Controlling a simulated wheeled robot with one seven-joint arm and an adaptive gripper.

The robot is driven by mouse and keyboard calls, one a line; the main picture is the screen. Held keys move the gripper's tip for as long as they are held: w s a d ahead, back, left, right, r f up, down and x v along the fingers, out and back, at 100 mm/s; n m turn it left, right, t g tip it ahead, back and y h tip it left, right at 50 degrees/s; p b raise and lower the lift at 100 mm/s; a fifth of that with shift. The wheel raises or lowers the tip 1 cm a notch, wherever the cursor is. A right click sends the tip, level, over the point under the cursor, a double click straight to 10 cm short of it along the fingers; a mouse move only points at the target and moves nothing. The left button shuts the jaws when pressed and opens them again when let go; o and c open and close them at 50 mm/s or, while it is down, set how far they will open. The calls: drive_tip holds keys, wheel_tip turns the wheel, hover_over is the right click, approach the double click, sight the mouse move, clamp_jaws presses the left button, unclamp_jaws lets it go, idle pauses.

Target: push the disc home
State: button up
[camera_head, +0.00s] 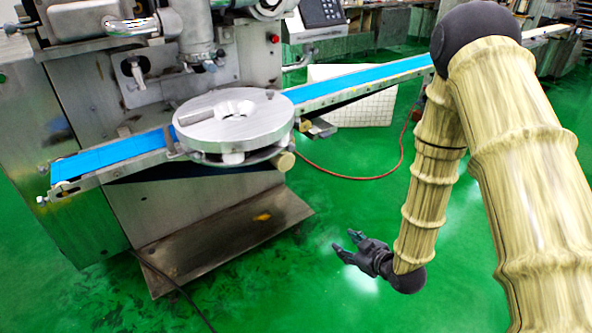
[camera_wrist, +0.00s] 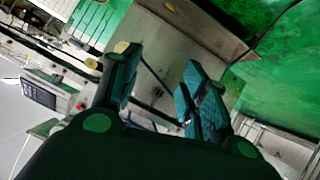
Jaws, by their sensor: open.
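The disc (camera_head: 238,113) is a round grey metal plate with a cut-out in its top. It lies roughly level over the blue conveyor belt (camera_head: 128,148), in front of the encrusting machine (camera_head: 105,90). Whether it is fully seated cannot be told. My gripper (camera_head: 344,243) is open and empty, low over the green floor, to the right of the disc and below it, well apart from it. In the wrist view my gripper (camera_wrist: 160,85) shows two spread fingers with nothing between them. I cannot make out the disc in the wrist view.
A rusty metal base plate (camera_head: 215,235) lies under the machine. A white crate (camera_head: 350,95) stands behind the belt. A red hose (camera_head: 350,176) and a dark cable (camera_head: 172,285) run along the floor. The green floor (camera_head: 330,205) between gripper and machine is mostly open.

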drive_tip(key=w+a+r+n+t+y+b, duration=0.35)
drive_tip(key=w+r+n+y+b, duration=0.2)
drive_tip(key=w+r, duration=0.3)
drive_tip(key=n+g+y+b, duration=0.2)
drive_tip(key=n+y+b, duration=0.3)
drive_tip(key=n, duration=0.2)
approach(294, 149)
drive_tip(key=x, duration=0.8)
drive_tip(key=shift+w+a+b, duration=0.15)
drive_tip(key=shift+a+b, duration=0.25)
clamp_jaws()
